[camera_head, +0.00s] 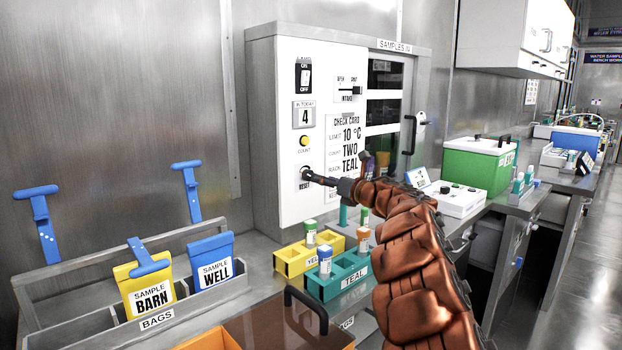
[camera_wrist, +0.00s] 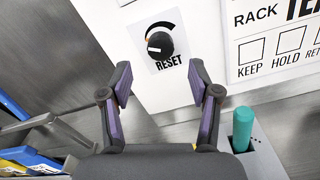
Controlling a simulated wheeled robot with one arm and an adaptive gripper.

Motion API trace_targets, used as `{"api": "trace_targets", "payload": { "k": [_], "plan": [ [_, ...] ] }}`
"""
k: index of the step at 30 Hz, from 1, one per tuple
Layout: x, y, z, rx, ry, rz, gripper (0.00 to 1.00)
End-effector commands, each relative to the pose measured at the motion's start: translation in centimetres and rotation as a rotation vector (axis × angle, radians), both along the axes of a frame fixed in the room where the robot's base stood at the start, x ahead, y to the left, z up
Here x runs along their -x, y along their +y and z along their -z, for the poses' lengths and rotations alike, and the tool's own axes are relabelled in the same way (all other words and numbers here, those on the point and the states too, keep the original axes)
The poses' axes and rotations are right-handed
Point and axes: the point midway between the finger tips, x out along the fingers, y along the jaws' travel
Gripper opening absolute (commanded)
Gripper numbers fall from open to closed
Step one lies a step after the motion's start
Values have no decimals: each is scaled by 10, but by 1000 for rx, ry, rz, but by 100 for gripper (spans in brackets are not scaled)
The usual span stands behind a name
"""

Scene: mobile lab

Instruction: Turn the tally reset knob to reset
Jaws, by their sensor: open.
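The tally reset knob (camera_wrist: 160,44) is a round black knob on the white front of the samples cabinet (camera_head: 300,240), above a RESET label (camera_wrist: 171,63). A white mark on it points left in the wrist view. A black arc curves over its top. My gripper (camera_wrist: 161,84) is open and empty, its two purple-padded fingers spread left and right, just below the knob in the wrist view. The fingers do not appear to touch it. In the head view my gripper (camera_head: 325,180) reaches the cabinet at the knob, which it partly hides.
Above the knob are a yellow count button (camera_head: 304,141), a tally display reading 4 (camera_head: 305,115) and an on/off switch (camera_head: 304,76). A check card (camera_head: 346,150) is to the right. Yellow (camera_head: 290,263) and teal (camera_head: 330,283) racks with tubes stand below my arm.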

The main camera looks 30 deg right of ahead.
Motion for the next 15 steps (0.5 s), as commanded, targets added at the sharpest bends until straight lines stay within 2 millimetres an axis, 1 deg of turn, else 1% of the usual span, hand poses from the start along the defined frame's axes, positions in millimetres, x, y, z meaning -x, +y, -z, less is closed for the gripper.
{"api": "trace_targets", "payload": {
  "k": [6, 15],
  "plan": [
    [-22, 3, -1, -2, -1, -1, 62],
    [-48, 5, -1, -4, -1, 2, 62]
  ]
}}
